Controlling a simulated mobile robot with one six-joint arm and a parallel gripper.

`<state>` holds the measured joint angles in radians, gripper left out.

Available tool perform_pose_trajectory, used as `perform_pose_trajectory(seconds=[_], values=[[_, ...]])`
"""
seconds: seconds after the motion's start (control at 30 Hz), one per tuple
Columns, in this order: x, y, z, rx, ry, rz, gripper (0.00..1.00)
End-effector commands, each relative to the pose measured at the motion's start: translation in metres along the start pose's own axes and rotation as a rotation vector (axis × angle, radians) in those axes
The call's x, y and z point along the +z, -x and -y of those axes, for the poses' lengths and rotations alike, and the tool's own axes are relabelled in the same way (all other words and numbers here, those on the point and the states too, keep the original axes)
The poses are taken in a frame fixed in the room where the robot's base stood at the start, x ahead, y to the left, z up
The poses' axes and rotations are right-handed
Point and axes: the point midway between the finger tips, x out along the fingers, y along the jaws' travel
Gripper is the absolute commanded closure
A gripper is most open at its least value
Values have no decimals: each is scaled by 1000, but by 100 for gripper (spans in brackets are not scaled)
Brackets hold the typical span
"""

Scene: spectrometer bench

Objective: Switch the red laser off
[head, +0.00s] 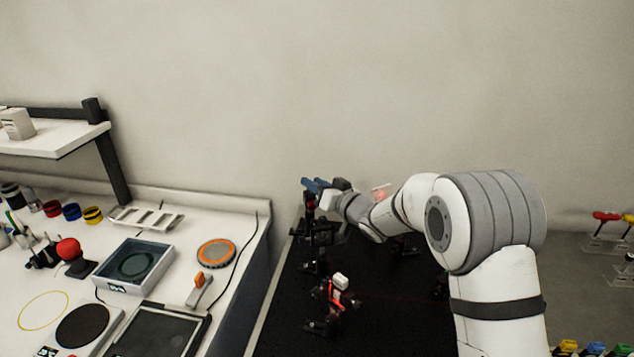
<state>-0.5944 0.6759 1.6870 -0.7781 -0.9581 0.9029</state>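My gripper (318,186) is at the far left part of the black optical board (385,325), with blue parts at its tip. It is small and partly hidden by my own wrist, so I cannot tell whether its fingers are open or shut. Just below its tip is a dark post mount with a small red part (310,201); I cannot tell whether they touch. I cannot make out for certain which device is the red laser, nor its switch. A red glow (380,194) shows on a small clear plate behind my forearm. A faint red line crosses the board.
A mount with a white top and red-orange part (338,284) stands nearer on the board. Left is a white bench with a grey tray (135,289), an orange-rimmed disc (216,253) and a red ball-topped object (69,249). A shelf (60,141) stands above it.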

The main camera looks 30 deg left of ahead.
Motion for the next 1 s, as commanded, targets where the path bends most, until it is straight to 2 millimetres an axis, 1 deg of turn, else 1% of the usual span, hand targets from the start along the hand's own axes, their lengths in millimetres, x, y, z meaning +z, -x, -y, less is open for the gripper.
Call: perform_pose_trajectory(seconds=[0.27, 0.67, 0.77, 0.8, 1.0], values=[[0, -2, 0, 0, 0, 0, 68], [0, -2, -1, 1, 0, 0, 100], [0, -2, -1, 1, 0, 0, 100], [-1, 4, -4, 4, -1, -1, 100], [-1, 0, -2, 6, 13, 5, 100]])
